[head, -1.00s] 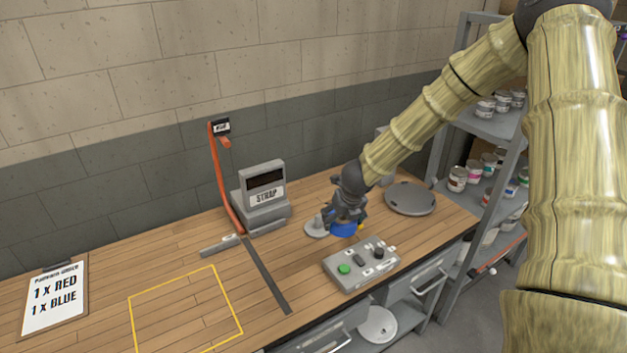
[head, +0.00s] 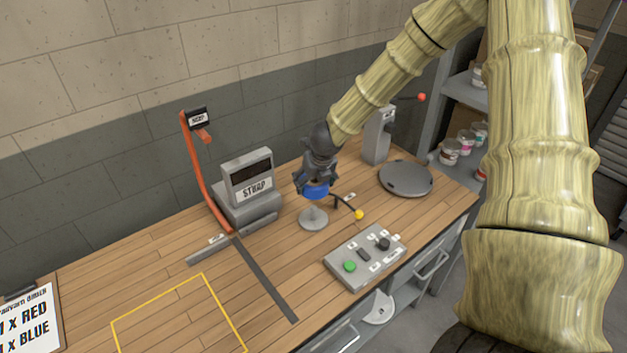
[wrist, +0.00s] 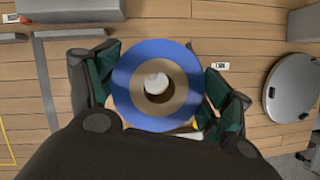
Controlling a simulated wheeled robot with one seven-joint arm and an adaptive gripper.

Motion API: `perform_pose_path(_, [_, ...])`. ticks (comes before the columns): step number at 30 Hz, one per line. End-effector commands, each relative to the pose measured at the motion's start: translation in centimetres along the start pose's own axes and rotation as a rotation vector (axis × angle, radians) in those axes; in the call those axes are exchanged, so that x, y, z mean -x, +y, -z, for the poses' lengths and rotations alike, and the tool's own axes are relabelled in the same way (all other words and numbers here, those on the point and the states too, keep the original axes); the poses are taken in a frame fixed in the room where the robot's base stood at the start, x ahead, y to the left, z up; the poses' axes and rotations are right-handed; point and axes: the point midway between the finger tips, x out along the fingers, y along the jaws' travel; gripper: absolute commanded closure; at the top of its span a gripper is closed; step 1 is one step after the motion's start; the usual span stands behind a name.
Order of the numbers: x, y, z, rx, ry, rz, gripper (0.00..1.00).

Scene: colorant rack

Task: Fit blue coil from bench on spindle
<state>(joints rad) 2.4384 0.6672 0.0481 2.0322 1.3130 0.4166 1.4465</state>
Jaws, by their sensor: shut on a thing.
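The blue coil (head: 316,190) is held in my gripper (head: 315,185), above the bench. In the wrist view the coil (wrist: 126,83) is a blue ring with a brown core, and green-padded fingers close on its left and right sides. My gripper also shows in the wrist view (wrist: 156,85). The spindle (head: 313,218) stands on a round grey base on the bench, below the coil in the head view.
A lever with a yellow knob (head: 358,214) is just right of the spindle. A control box (head: 365,257) with a green button sits in front. The strap machine (head: 248,187) is at left, a round grey plate (head: 405,179) at right. The yellow-outlined area (head: 180,320) is clear.

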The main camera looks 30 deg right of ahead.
Motion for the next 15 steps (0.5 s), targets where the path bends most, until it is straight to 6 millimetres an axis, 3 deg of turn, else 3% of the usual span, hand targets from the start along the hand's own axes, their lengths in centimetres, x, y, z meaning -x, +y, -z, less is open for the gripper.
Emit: perform_pose_path(15, [-2.7, 0.3, 0.8, 0.003, -0.002, -0.003, 0.48])
